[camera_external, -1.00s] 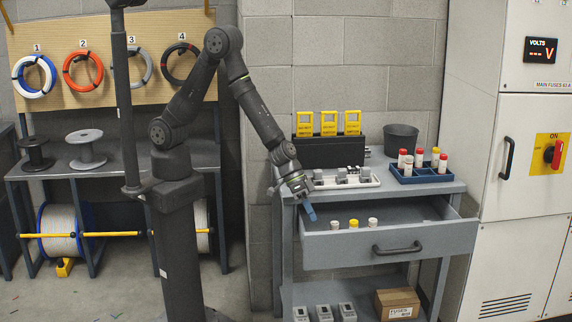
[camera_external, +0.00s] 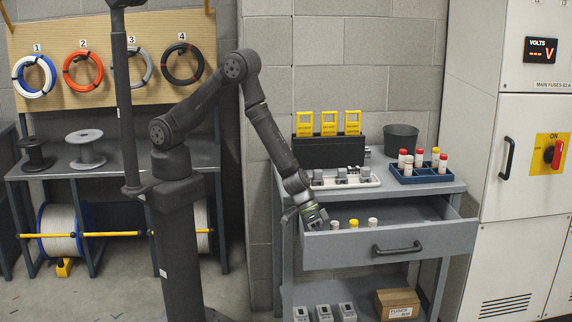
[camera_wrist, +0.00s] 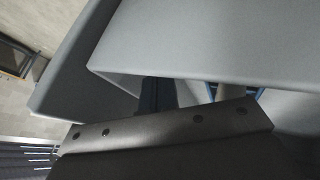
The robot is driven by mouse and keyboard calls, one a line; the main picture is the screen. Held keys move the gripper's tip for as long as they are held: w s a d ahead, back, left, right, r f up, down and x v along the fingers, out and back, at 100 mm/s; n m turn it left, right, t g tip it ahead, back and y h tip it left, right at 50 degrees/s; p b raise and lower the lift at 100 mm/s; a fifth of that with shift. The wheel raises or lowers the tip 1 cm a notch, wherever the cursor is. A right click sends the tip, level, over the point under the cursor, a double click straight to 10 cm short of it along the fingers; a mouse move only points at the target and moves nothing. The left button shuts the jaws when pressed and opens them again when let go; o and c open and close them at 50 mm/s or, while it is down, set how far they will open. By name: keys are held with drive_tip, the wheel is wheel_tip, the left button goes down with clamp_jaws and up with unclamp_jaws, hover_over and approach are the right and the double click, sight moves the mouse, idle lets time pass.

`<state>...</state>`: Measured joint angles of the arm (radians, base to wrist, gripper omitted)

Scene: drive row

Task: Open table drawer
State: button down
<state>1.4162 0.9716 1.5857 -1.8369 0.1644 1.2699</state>
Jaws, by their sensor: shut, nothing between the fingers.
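The grey table drawer (camera_external: 390,246) stands pulled out from the table, its inside visible from above. Its dark bar handle (camera_external: 398,249) is on the middle of the front panel. Two white-capped fuses and one yellow-capped fuse (camera_external: 353,224) stand in the drawer. My gripper (camera_external: 314,217) is at the left end of the drawer, close to the top of its front panel and left of the handle. In the wrist view my shut, empty fingers (camera_wrist: 155,95) are partly visible beside grey panels (camera_wrist: 200,45). Their tips are hidden; I cannot tell whether they touch the drawer.
The grey table top (camera_external: 440,187) holds a blue tray (camera_external: 420,177) of fuses, a dark bin (camera_external: 401,139) and a rack with yellow devices (camera_external: 329,123). A cardboard box (camera_external: 397,303) is on the lower shelf. A white cabinet (camera_external: 515,200) stands at right.

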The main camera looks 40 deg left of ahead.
sight(329, 252)
idle(0.3)
drive_tip(key=shift+s+d, duration=1.75)
drive_tip(key=v, duration=1)
drive_tip(key=x, duration=1)
drive_tip(key=shift+w+a, duration=0.25)
drive_tip(key=shift+s+d, duration=0.1)
